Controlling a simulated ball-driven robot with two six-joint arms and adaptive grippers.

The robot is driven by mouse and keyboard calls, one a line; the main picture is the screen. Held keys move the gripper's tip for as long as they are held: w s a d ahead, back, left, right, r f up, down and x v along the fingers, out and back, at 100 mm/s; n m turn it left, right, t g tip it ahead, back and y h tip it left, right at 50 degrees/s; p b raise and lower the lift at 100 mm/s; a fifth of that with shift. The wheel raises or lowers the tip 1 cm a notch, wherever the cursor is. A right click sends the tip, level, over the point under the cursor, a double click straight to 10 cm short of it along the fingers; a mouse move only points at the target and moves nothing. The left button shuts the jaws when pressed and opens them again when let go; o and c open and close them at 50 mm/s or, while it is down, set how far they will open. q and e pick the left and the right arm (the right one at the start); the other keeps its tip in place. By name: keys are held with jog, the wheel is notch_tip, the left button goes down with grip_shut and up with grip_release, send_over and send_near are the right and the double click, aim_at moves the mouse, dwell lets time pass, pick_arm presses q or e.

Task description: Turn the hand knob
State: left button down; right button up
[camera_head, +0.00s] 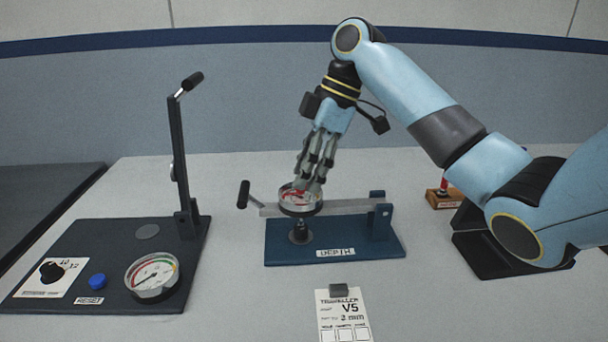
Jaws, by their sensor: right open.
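A black knob (52,271) sits on a white plate marked 10 and 12, on the dark panel (75,240) at the left. I cannot tell whether this is the task's hand knob. My right gripper (309,184) is open and points down at the round gauge (300,203) of the blue depth fixture (345,245). Its fingertips are over or at the gauge face and hide part of it; contact is unclear. The fixture's grey bar (355,206) has a black handle (243,195) at its left end. My left gripper is out of view.
The left panel also carries an upright lever (179,150), a blue reset button (97,281) and a dial gauge (152,274). A V5 traveller card (343,316) lies in front. A wooden block (440,200) stands right. The table between panel and fixture is clear.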

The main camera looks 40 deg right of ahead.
jog(key=shift+a+f, duration=0.15)
jog(key=shift+f, duration=0.35)
jog(key=shift+c, duration=1.6)
grip_shut()
jog(key=shift+r+p, duration=0.15)
jog(key=shift+p, duration=0.3)
jog(key=m+t+p, duration=0.1)
jog(key=m+p, duration=0.1)
jog(key=p, duration=0.2)
jog(key=m+h+p, duration=0.1)
jog(key=m+p, duration=0.2)
jog(key=p, duration=0.2)
jog(key=m+t+h+p, duration=0.1)
jog(key=m+p, duration=0.2)
jog(key=p, duration=0.2)
jog(key=shift+s+a+r+t, duration=0.15)
jog(key=shift+s+a+t, duration=0.05)
jog(key=shift+a+t, duration=0.1)
pick_arm(q)
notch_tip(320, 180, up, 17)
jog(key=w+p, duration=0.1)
jog(key=p, duration=0.1)
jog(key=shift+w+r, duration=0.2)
pick_arm(e)
jog(key=shift+f+m+h, duration=0.25)
jog(key=shift+m+h, duration=0.15)
jog(key=shift+m, duration=0.7)
